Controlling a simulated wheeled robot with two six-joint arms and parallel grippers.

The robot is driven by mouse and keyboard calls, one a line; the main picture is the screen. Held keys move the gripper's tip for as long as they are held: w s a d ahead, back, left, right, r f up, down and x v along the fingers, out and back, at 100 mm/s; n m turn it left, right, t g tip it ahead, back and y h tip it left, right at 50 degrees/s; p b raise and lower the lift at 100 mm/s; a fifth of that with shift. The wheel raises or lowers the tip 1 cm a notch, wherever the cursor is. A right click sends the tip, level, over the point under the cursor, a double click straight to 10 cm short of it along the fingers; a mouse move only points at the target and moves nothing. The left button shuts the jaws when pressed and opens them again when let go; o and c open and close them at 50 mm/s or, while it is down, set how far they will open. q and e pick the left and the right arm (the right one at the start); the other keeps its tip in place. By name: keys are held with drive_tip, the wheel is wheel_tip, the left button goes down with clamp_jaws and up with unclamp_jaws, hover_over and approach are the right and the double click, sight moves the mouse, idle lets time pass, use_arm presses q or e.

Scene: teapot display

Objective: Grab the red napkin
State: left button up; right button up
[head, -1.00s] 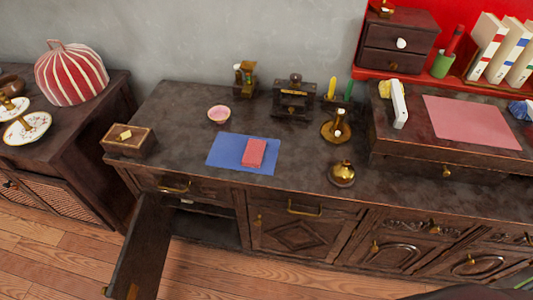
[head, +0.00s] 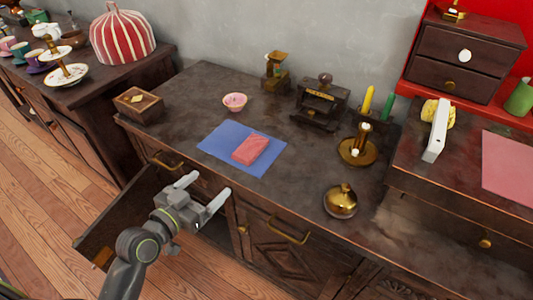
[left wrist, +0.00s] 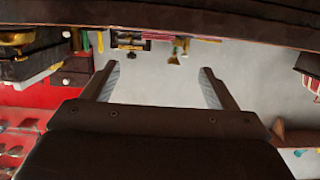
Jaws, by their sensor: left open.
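The red napkin (head: 250,149) is a small folded pinkish-red block. It lies on a flat blue mat (head: 217,143) near the front edge of the dark sideboard top. My left gripper (head: 206,186) is open and empty, in front of the sideboard and nearer than the napkin, apart from it. In the left wrist view the two fingers (left wrist: 157,85) are spread with nothing between them, and the napkin does not show. My right gripper is not in view.
A drawer or door (head: 120,220) stands open below my left gripper. A wooden box (head: 138,104), a pink bowl (head: 235,102), a brass candle holder (head: 357,152) and a brass bell (head: 341,201) stand around the mat. Bare top lies right of the mat.

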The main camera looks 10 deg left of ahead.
sight(249, 148)
use_arm(q)
drive_tip(key=x, duration=1.7)
drive_tip(key=shift+w+d+r, duration=0.1)
drive_tip(key=shift+w+r, duration=0.05)
drive_tip(key=shift+r, duration=0.15)
drive_tip(key=c, duration=1.1)
